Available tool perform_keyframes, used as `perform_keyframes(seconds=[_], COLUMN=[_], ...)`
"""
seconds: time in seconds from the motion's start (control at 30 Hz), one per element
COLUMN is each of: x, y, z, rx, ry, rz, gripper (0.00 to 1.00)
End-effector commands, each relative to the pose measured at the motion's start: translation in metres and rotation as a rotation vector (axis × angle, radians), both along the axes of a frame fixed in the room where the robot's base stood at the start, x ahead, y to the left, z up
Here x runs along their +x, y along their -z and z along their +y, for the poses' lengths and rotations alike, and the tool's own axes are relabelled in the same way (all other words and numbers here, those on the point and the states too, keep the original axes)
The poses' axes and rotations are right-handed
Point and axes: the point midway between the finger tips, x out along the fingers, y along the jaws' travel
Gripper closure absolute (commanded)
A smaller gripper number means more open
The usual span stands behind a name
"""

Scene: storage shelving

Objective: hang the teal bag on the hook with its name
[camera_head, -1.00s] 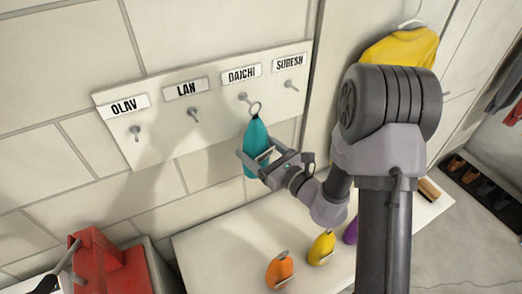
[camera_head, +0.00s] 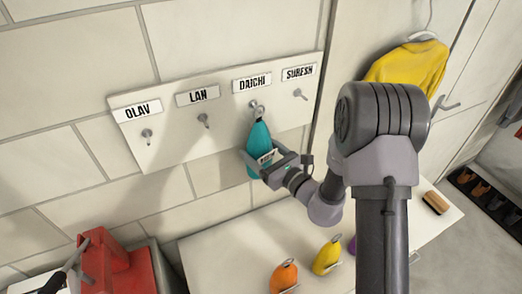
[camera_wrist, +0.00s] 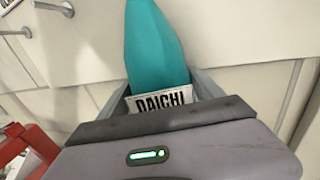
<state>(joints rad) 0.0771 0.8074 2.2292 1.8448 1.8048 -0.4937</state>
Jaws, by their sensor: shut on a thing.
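The teal bag (camera_head: 258,146) hangs upright in front of the hook board (camera_head: 160,150), its ring (camera_head: 257,110) at the hook under the DAICHI label (camera_head: 252,84). I cannot tell whether the ring is around the hook or only in front of it. My gripper (camera_head: 265,165) is shut on the bag's body. In the wrist view the teal bag (camera_wrist: 155,45) stands between the jaws with a white tag (camera_wrist: 162,102) reading DAICHI; its top and ring are out of that view.
The OLAV (camera_head: 137,111), LAN (camera_head: 198,95) and SURESH (camera_head: 299,72) labels each have an empty hook. On the bench (camera_head: 215,255) below lie an orange bag (camera_head: 284,276), a yellow bag (camera_head: 327,257) and a brush (camera_head: 435,203). A red thing (camera_head: 105,262) is at lower left. A yellow garment (camera_head: 408,66) hangs at right.

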Motion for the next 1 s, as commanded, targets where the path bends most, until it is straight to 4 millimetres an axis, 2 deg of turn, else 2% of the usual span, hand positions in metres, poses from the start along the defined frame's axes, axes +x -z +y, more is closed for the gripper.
perform_keyframes(seconds=[0.17,0.2,0.3,0.33,0.83,1.0], x=[0.000,0.000,0.000,0.000,-0.001,-0.021], y=[0.002,0.002,0.002,0.002,0.002,0.003], z=[0.001,0.001,0.001,0.001,-0.002,-0.017], rx=[-0.002,-0.002,-0.002,-0.002,-0.001,-0.001], ry=[-0.002,-0.002,-0.002,-0.001,0.002,0.004], rz=[0.004,0.004,0.004,0.004,0.003,0.004], gripper=[0.90,0.23,0.03,0.00,0.00,0.00])
